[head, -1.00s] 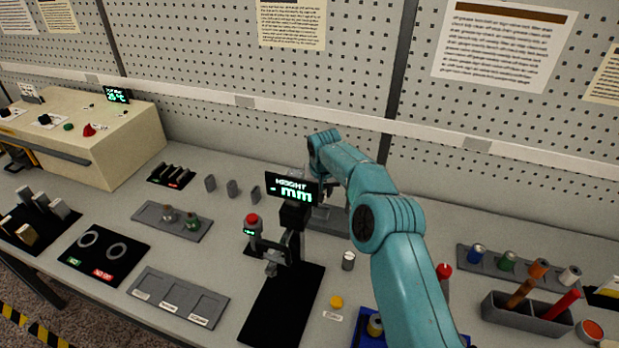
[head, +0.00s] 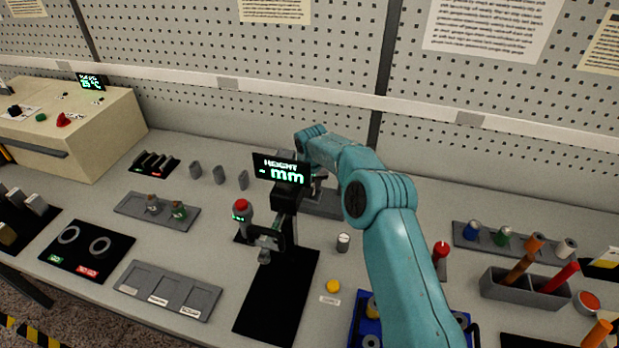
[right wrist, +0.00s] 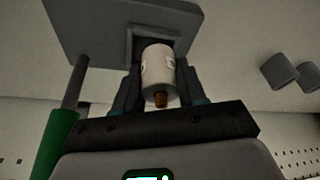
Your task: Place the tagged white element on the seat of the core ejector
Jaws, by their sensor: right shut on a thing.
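In the right wrist view the white element (right wrist: 158,68) is a white cylinder with small dark marks and a brown stub at its near end. My right gripper (right wrist: 160,82) is shut on it, with a dark finger on each side. The element's far end is against or close to a grey block under a dark grey plate (right wrist: 95,22), apparently the core ejector; contact cannot be told. A post with a green handle (right wrist: 58,140) stands at left. In the head view the ejector's grey base (head: 325,206) is partly hidden behind the height display, as is my right gripper. My left gripper is not seen.
The height gauge (head: 286,200) with its lit display stands just in front of my right gripper. A small white-topped cylinder (head: 343,243) stands right of it. A grey rack of spools (head: 480,240) and a holder (head: 505,285) stand at right.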

